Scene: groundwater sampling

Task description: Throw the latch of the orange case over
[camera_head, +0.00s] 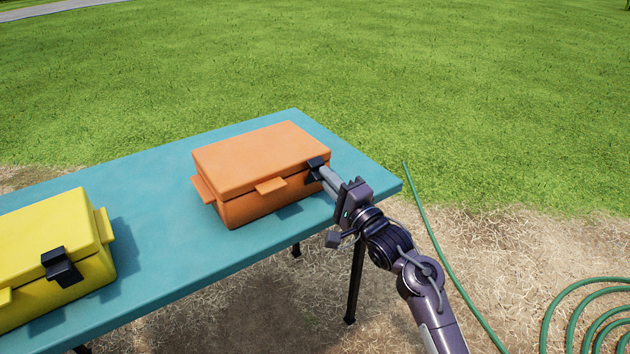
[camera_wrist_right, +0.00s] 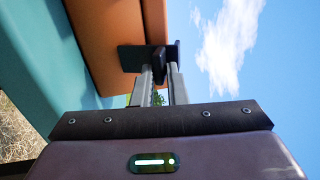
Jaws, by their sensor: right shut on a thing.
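The orange case (camera_head: 255,165) sits closed on the teal table, with an orange tab (camera_head: 271,186) on its front. Its black latch (camera_head: 315,166) is at the right end of the front. My right gripper (camera_head: 322,172) reaches in from the right and is shut on the latch, hiding part of it. In the right wrist view, the gripper fingers (camera_wrist_right: 161,82) close on the black latch (camera_wrist_right: 134,59) against the orange case (camera_wrist_right: 109,35). I cannot tell which way the latch lies. My left gripper is not in view.
A yellow case (camera_head: 40,245) with a black latch (camera_head: 61,267) stands at the left of the teal table (camera_head: 160,265). The table's right corner is just beyond my right gripper. A green hose (camera_head: 434,235) lies on the ground at the right.

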